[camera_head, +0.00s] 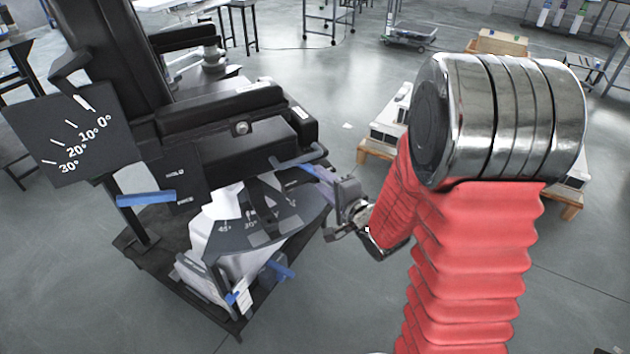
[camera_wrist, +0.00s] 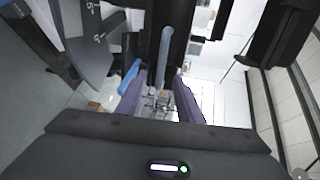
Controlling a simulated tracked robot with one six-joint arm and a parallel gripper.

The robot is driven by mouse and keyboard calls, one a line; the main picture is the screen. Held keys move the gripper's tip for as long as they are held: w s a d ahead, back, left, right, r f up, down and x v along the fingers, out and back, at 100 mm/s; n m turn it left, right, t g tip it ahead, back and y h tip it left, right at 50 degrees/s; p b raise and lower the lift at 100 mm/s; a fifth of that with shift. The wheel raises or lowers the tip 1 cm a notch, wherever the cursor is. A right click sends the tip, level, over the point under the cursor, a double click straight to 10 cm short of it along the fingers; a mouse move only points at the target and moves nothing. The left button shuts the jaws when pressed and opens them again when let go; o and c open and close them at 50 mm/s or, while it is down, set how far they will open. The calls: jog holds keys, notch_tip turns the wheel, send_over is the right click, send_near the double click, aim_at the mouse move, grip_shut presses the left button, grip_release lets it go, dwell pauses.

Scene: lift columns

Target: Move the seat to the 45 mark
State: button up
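The black seat (camera_head: 225,112) stands on a dark base at the left in the head view. A dark curved scale plate (camera_head: 235,238) below it carries marks including 45 and 30; which mark the seat is at I cannot tell. A blue lever (camera_head: 300,158) sticks out under the armrest toward my gripper, and a blue bar (camera_wrist: 165,52) shows ahead in the wrist view. My gripper (camera_head: 322,178) is beside the seat's right side, close to this lever. In the wrist view its two purple fingers (camera_wrist: 158,88) are apart, with the bar's end between or just beyond them; contact is unclear.
A second scale panel (camera_head: 75,135) with marks from 0° to 30° is at the left. Other blue handles (camera_head: 147,198) (camera_head: 280,270) stick out from the seat and base. A pallet with boxes (camera_head: 385,130) stands behind my arm. The floor in front is clear.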

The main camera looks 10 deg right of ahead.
jog(key=shift+s, duration=0.25)
